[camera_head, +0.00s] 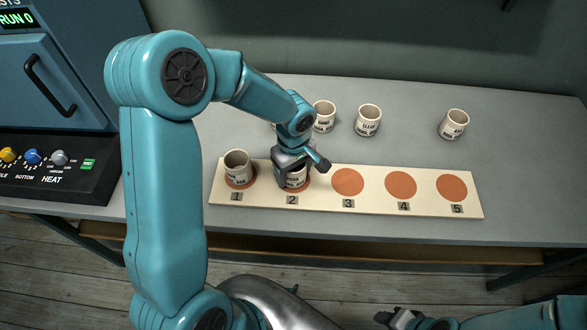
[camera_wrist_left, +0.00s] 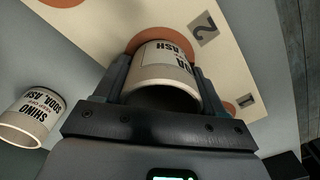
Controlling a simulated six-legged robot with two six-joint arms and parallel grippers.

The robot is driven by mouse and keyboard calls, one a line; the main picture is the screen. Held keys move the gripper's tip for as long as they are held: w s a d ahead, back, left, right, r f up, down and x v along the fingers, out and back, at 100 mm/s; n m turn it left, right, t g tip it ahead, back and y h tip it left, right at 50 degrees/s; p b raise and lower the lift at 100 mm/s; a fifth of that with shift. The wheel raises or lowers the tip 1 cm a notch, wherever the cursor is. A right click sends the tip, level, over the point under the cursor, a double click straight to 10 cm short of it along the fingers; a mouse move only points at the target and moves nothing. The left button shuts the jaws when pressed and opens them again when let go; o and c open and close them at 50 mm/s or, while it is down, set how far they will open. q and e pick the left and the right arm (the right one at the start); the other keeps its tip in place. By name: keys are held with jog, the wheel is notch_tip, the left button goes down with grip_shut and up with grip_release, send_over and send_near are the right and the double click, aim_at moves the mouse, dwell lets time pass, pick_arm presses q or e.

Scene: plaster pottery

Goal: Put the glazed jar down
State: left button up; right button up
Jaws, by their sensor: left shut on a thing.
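My left gripper (camera_head: 291,169) is shut around a small cream jar (camera_head: 296,180) at spot 2 of the pale board (camera_head: 325,203). The jar looks upright over the orange circle; I cannot tell whether its base touches the board.
Another jar (camera_head: 238,166) stands on spot 1, close to the left of the held one. Spots 3 (camera_head: 348,181), 4 (camera_head: 401,184) and 5 (camera_head: 452,187) are bare. More jars, including one (camera_head: 368,121), stand on the grey table behind the board. A blue kiln (camera_head: 60,85) is at left.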

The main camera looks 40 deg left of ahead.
pick_arm(q)
jog(key=shift+f+b, duration=0.2)
jog(key=shift+b, duration=0.1)
jog(key=o, duration=1.1)
jog(key=shift+o, duration=0.2)
jog(key=shift+r, duration=0.2)
notch_tip(320, 180, up, 12)
